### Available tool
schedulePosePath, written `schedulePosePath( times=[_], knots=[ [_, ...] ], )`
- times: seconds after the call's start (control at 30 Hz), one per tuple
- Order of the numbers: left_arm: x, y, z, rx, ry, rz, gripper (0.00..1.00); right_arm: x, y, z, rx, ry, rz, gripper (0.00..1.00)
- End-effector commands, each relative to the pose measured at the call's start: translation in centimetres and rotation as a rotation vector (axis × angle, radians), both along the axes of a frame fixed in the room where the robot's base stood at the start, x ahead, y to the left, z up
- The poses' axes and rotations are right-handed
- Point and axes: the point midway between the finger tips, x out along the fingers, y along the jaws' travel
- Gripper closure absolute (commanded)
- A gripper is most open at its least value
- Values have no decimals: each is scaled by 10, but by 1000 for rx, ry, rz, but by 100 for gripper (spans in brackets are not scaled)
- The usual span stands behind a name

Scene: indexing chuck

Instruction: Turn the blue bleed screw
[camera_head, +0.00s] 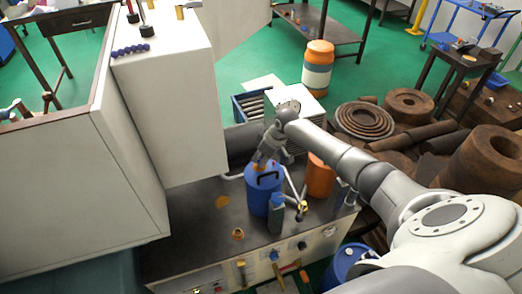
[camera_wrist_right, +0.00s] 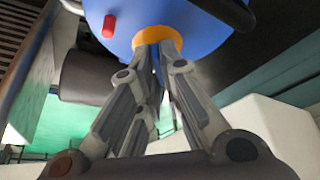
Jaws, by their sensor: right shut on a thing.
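My right gripper (camera_head: 262,160) is above the blue container (camera_head: 262,196) on the dark bench top. In the wrist view the right gripper (camera_wrist_right: 158,50) has its fingers together at the orange cap (camera_wrist_right: 155,36) on the blue body (camera_wrist_right: 190,15). The fingers are shut on the cap and hide part of it. A small blue knob (camera_head: 274,255) is on the bench's front panel, apart from the gripper. I cannot tell whether it is the bleed screw. My left gripper is not in view.
A black handle (camera_wrist_right: 230,12) and a red peg (camera_wrist_right: 109,26) are close to the fingers. A dark bottle (camera_head: 277,214) and an orange container (camera_head: 320,175) stand nearby. A large pale housing (camera_head: 178,110) rises at the left. The bench top's left front is mostly clear.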

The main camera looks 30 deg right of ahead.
Motion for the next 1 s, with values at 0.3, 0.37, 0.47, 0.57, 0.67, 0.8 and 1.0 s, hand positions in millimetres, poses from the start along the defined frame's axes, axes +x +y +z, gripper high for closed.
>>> schedulePosePath(
  times=[0.3,0.37,0.47,0.57,0.67,0.8,1.0],
  knots=[
    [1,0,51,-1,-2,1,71,-1,3,6,1,1,-299,100],
    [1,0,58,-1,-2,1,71,-1,4,6,2,2,-356,100],
    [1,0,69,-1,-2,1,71,0,4,6,1,1,-451,100],
    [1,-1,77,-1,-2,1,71,-1,5,5,2,2,-541,100],
    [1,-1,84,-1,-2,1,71,0,5,4,2,1,-626,100],
    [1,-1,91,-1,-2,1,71,0,5,3,2,1,-730,100],
    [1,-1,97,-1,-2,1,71,0,5,2,1,1,-837,100]
  ],
)
